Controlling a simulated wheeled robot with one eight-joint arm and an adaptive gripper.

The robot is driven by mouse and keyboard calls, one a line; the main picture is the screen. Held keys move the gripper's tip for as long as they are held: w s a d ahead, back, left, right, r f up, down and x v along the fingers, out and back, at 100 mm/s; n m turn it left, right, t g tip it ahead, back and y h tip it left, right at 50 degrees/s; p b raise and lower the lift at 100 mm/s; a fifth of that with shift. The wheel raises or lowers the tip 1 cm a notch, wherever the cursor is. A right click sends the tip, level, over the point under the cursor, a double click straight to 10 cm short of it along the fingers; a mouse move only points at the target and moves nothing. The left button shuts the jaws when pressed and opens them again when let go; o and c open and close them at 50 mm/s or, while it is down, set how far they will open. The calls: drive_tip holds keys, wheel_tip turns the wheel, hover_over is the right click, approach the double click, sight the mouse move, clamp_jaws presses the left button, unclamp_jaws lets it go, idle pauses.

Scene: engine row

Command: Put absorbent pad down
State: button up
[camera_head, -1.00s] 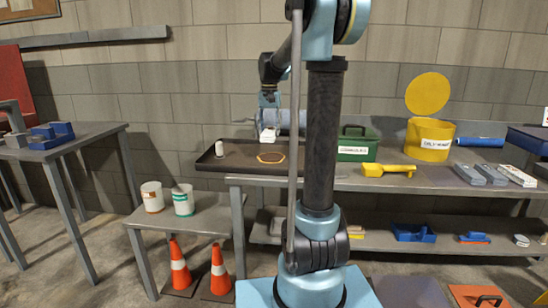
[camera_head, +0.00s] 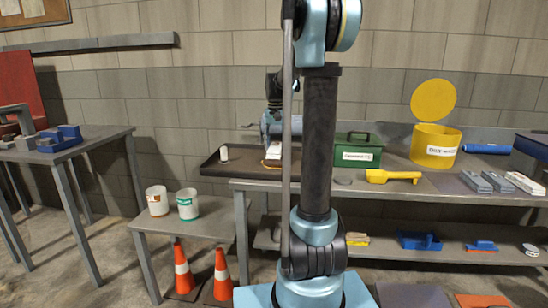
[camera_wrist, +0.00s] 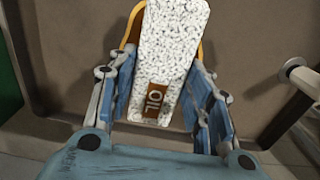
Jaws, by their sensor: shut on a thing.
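The absorbent pad (camera_wrist: 170,48) is a white speckled block with a brown OIL label. In the wrist view it lies between the two blue-padded fingers of my gripper (camera_wrist: 168,98), which is shut on it. In the head view the pad (camera_head: 273,151) is low over the right part of a dark tray (camera_head: 232,170), by a yellow-orange outline (camera_head: 268,163) on the tray floor. The pad covers much of that outline (camera_wrist: 132,32) in the wrist view. I cannot tell whether the pad touches the tray. My column hides part of the tray's right side.
A white cylinder (camera_head: 223,152) stands in the tray's left part. A green box (camera_head: 358,150), a yellow scoop (camera_head: 392,176) and a yellow bin (camera_head: 434,146) are to the right on the bench. Two cans (camera_head: 187,204) stand on the lower table at left.

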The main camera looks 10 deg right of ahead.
drive_tip(key=shift+f, duration=2.15)
drive_tip(key=o, duration=1)
drive_tip(key=shift+c, duration=0.2)
